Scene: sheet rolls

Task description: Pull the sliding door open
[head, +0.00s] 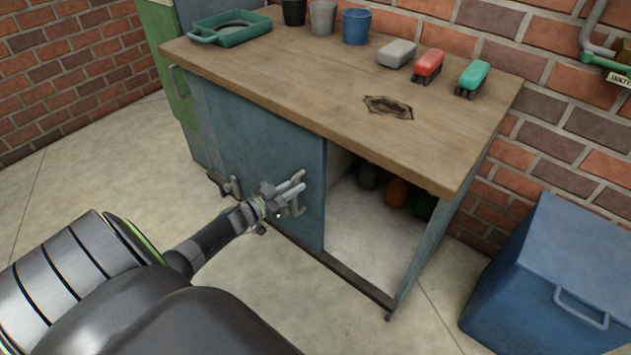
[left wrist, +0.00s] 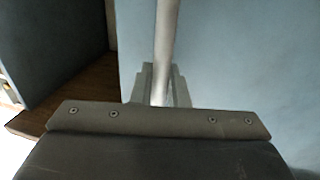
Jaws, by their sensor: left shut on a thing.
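The sliding door (head: 265,165) is a blue-grey panel on the front of a wooden-topped bench. It covers the left part of the front, and the right part of the cabinet is open. My left gripper (head: 292,192) is at the door's front, shut on the door's handle (head: 297,207). In the left wrist view the handle (left wrist: 166,45) is a pale metal bar between the fingers, with the blue door face (left wrist: 230,60) behind it. My right gripper is not in view.
Dark, orange and green things (head: 397,192) stand inside the open cabinet. The benchtop (head: 300,80) holds a green tray (head: 230,28), cups, and several small blocks and brushes. A blue box (head: 550,270) stands on the floor at the right. The floor in front of the bench is clear.

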